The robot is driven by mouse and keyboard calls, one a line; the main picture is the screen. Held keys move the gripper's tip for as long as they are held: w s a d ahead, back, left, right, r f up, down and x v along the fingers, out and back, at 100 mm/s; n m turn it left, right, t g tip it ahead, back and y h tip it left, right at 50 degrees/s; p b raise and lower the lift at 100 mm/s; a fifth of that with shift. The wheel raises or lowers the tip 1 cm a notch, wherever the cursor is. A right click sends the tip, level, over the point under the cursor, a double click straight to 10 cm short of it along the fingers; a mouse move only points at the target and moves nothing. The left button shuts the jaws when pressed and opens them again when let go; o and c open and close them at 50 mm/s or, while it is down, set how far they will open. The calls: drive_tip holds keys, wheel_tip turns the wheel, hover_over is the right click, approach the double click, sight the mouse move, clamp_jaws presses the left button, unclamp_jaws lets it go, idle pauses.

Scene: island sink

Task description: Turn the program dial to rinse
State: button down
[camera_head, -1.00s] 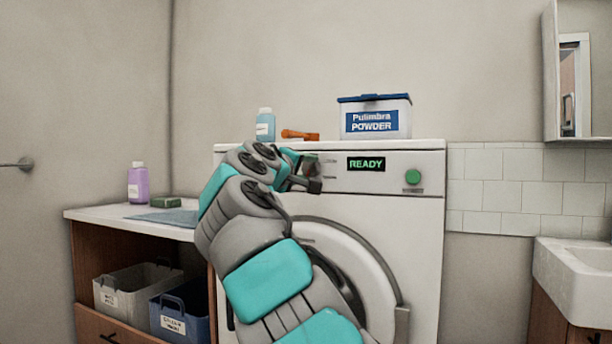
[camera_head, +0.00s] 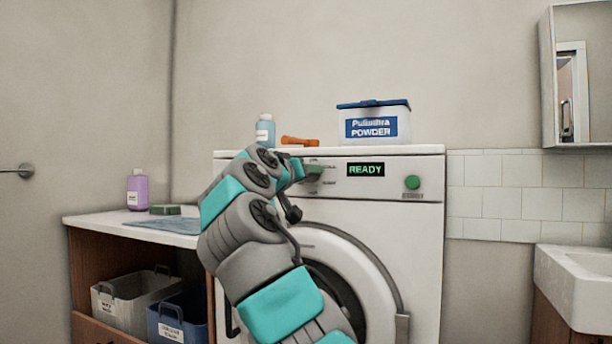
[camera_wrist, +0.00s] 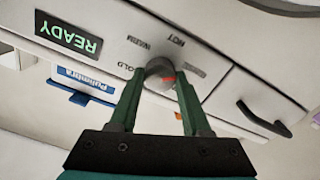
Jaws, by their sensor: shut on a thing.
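The white washing machine (camera_head: 420,225) has a control panel with a lit READY display (camera_head: 366,169) and a round green button (camera_head: 412,182). In the wrist view, a grey round dial (camera_wrist: 158,70) with a red mark sits between the fingers of my gripper (camera_wrist: 160,76), which is shut on it. The labels HOT, WARM and a partly covered COLD appear upside down around this dial. Another label beside it is too blurred to read. No rinse label is readable. In the head view, my arm hides most of the gripper and dial at the panel's left part.
On the machine top stand a powder box (camera_head: 375,122), a blue bottle (camera_head: 265,130) and an orange item (camera_head: 298,141). A dark handle (camera_wrist: 262,118) sticks out from the panel. A counter (camera_head: 110,222) is at left, a sink (camera_head: 575,275) at right.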

drive_tip(key=shift+f+m, duration=0.1)
drive_tip(key=shift+m, duration=0.2)
drive_tip(key=shift+c, duration=1.8)
unclamp_jaws()
drive_tip(key=b+v, duration=0.2)
drive_tip(key=v, duration=0.5)
drive_tip(key=shift+s, duration=0.35)
